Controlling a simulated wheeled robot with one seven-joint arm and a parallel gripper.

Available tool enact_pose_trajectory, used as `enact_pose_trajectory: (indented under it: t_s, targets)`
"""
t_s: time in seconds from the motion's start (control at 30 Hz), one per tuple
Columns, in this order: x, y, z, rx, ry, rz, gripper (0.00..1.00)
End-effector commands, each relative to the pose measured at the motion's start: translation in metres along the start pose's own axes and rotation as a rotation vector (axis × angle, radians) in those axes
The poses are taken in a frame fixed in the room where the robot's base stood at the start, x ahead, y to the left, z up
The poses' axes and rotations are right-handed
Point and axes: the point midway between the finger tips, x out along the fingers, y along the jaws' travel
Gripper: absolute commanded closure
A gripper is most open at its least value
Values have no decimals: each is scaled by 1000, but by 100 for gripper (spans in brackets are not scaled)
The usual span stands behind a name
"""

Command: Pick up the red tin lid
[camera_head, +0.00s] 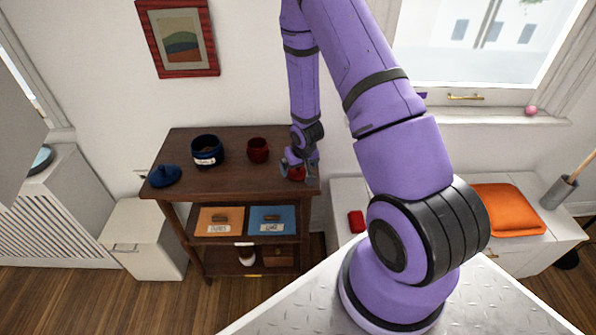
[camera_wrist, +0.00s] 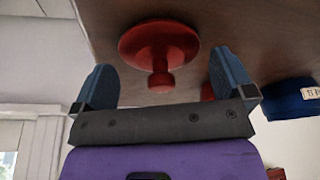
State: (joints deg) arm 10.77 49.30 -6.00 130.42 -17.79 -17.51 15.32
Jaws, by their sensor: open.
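The red tin lid (camera_wrist: 158,38) is a round disc with a knob, lying on the wooden table top. In the head view, the red lid (camera_head: 297,174) is near the table's right edge, partly hidden by my gripper (camera_head: 298,163). In the wrist view, my gripper (camera_wrist: 160,62) is open, its blue fingers on either side of the knob's line. The knob points toward the gripper and nothing is held. I cannot tell whether a finger touches the lid.
A dark red pot (camera_head: 258,150) stands left of my gripper. A labelled blue pot (camera_head: 207,150) and a blue lid (camera_head: 164,175) are farther left on the table (camera_head: 232,178). Orange and blue panels (camera_head: 271,220) are on the shelf below.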

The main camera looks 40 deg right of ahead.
Motion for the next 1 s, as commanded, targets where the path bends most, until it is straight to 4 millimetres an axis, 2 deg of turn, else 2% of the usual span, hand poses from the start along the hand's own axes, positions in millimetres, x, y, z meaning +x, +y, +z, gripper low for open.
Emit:
enact_pose_trajectory:
  t_s: [0.13,0.4,0.43,0.6,1.0]
  targets:
    - [12,0,0,-1,1,0,0]
    - [14,0,-1,0,2,0,0]
    - [14,0,-1,0,2,0,2]
    - [13,0,-1,0,2,0,41]
    - [12,-1,-2,0,2,0,41]
